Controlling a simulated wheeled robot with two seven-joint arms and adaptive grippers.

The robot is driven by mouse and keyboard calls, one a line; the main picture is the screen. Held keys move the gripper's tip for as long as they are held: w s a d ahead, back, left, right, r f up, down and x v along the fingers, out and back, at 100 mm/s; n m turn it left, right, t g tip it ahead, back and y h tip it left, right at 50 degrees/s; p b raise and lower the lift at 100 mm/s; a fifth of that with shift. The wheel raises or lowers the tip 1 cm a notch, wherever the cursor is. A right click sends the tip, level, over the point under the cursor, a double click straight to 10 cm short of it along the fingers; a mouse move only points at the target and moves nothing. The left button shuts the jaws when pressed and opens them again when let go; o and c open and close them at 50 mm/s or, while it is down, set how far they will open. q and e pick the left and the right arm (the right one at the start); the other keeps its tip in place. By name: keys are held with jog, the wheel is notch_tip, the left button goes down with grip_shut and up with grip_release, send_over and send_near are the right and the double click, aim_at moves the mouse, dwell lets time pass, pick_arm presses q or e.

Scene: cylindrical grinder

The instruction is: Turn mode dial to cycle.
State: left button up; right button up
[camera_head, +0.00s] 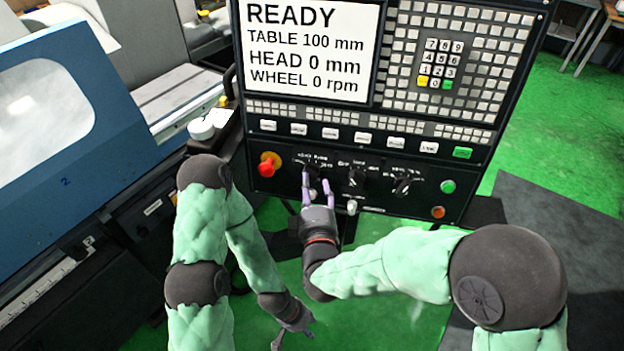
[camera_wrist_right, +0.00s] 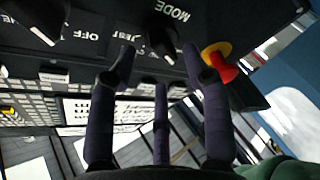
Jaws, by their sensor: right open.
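The mode dial (camera_head: 313,168) is the leftmost of three black dials on the lower panel, partly hidden by my fingers. In the right wrist view the black mode dial (camera_wrist_right: 162,38) sits below the word MODE, and its pointer setting is hard to read. My right gripper (camera_head: 316,180) is open in front of this dial, and its fingers point up at the panel. In the wrist view the outer fingers of my right gripper (camera_wrist_right: 158,58) stand on either side of the dial, not visibly closed on it. My left gripper (camera_head: 293,338) hangs low, open and empty, near the bottom edge.
A red emergency button (camera_head: 267,167) on a yellow base is just left of the mode dial. Two more dials, the middle one (camera_head: 357,176) and the right one (camera_head: 403,183), are to its right. The screen (camera_head: 309,50) reads READY. The blue machine door (camera_head: 75,110) is at left.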

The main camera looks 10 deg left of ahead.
aim_at(312, 176)
jog(key=shift+x, duration=1.6)
jog(key=shift+r, duration=0.1)
grip_shut()
